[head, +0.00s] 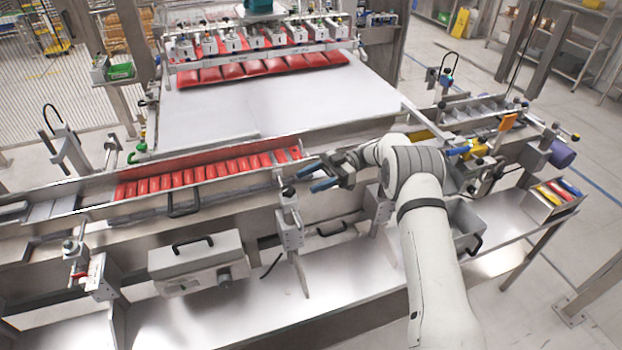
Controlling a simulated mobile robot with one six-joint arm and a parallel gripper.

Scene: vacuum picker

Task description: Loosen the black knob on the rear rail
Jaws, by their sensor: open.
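My gripper (309,179) is at the end of my white arm, with its two blue-edged fingers apart and nothing visible between them. It is above the conveyor, just right of the row of red packs (200,176). The rear rail (205,153) runs behind those packs, and my gripper is nearer to the camera than it. Several small dark knobs show around the machine, and I cannot tell which one is the black knob on the rear rail. My gripper touches no knob that I can make out.
A metal bracket post (289,222) stands just left of my gripper at the front rail. A grey box with a black handle (195,258) sits lower left. A wide pale plate (260,105) lies behind, below a row of picker heads (255,40). A bin of coloured items (553,197) is right.

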